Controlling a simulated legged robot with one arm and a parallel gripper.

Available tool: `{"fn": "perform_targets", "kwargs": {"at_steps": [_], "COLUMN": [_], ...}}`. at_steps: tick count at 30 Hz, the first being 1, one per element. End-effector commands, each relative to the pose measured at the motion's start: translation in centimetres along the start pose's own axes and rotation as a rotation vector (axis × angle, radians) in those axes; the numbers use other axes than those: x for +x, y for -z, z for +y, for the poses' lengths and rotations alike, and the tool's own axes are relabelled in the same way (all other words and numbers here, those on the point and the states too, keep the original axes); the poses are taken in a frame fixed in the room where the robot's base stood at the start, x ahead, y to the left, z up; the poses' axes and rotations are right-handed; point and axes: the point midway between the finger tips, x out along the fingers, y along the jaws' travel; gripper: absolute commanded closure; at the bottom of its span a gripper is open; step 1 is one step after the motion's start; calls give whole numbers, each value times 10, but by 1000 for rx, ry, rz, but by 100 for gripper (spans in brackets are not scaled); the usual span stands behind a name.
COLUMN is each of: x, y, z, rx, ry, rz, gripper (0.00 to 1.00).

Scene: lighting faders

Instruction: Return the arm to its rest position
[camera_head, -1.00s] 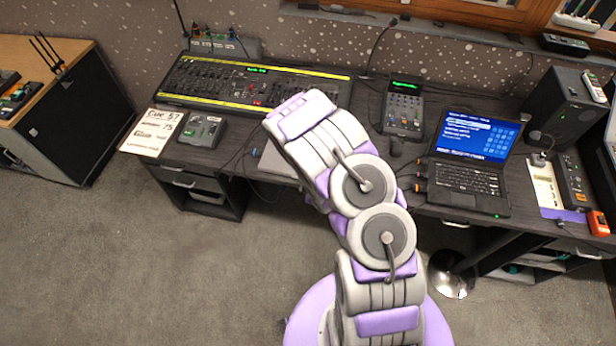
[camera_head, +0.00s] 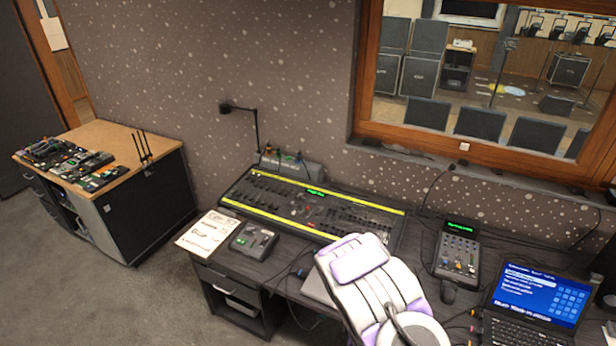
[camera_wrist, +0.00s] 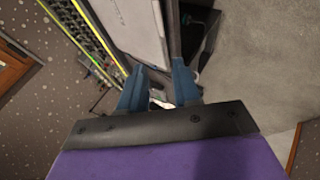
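My arm shows at the bottom of the head view as pale and purple links, in front of the desk. Its gripper end is hidden there. In the wrist view, the two blue fingers of my gripper (camera_wrist: 158,66) stand apart with a gap between them. I see nothing clamped between the fingertips. A pale patch shows low in the gap, too unclear to name. The lighting console (camera_head: 312,208), with yellow edge strips and many faders, lies on the desk behind my arm. Part of it also shows at the upper left of the wrist view (camera_wrist: 92,42).
The dark desk (camera_head: 272,262) also carries a small grey box (camera_head: 253,240), printed sheets (camera_head: 208,232), a small mixer (camera_head: 457,250) and an open laptop (camera_head: 540,295). A wood-topped cabinet (camera_head: 150,215) stands at the left. Carpet (camera_head: 130,300) between them is clear.

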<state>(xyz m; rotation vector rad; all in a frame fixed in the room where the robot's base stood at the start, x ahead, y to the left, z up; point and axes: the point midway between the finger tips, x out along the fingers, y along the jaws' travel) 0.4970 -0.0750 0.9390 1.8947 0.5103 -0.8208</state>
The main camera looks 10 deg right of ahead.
Motion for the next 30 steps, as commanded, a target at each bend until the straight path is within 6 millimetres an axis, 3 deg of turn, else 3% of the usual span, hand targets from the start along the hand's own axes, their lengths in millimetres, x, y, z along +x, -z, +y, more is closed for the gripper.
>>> {"fn": "perform_targets", "kwargs": {"at_steps": [8, 14, 21, 30], "x": [-10, -40, -90, -166], "y": [-9, -17, -16, -2], "z": [25, 51, 64, 49], "rx": [73, 216, 412, 659], "ry": [5, 23, 59, 142], "rz": [-98, -239, -380, -517], "gripper": [68, 68, 68, 68]}}
